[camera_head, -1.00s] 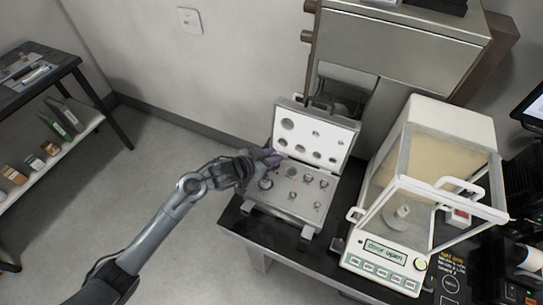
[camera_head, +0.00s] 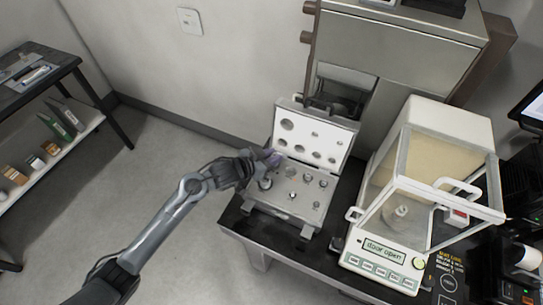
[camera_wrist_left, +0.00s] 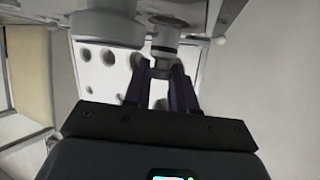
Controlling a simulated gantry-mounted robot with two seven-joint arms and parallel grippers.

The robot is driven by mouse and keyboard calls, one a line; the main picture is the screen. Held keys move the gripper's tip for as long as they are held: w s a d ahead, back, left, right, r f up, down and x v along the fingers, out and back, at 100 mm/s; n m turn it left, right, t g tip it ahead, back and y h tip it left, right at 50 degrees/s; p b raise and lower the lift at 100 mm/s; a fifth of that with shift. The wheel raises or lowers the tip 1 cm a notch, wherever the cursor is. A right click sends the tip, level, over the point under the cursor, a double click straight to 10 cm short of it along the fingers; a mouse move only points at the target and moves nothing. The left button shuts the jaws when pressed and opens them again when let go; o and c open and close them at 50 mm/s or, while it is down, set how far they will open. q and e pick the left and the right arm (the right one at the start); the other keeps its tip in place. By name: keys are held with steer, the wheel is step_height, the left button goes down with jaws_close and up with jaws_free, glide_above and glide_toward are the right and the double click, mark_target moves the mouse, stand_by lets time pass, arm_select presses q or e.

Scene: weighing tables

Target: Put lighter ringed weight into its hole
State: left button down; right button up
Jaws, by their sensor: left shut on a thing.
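The open weight case (camera_head: 245,206) stands on the dark table. Its base holds several metal weights, including one at the left (camera_head: 265,184) and one near the middle (camera_head: 292,195). My left gripper (camera_head: 274,158) is over the back left of the base, close to the lid. In the left wrist view, its dark fingers (camera_wrist_left: 158,70) close on a metal ringed weight (camera_wrist_left: 165,47). A larger pale metal weight (camera_wrist_left: 108,27) shows beside it. The hole below the held weight is hidden. My right gripper is not in view.
A balance (camera_head: 375,262) with its display reading "door open" stands right of the case. A metal weight (camera_head: 400,211) sits on its pan. The case's raised lid (camera_head: 340,129) is close behind my left gripper. Open floor lies to the left.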

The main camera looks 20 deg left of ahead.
arm_select(q)
steer(key=shift+f, duration=0.15)
steer(key=shift+f+b, duration=0.5)
steer(key=shift+f, duration=0.25)
steer(key=c, duration=0.8)
jaws_free()
steer(key=shift+c, duration=0.2)
steer(key=shift+s, duration=0.1)
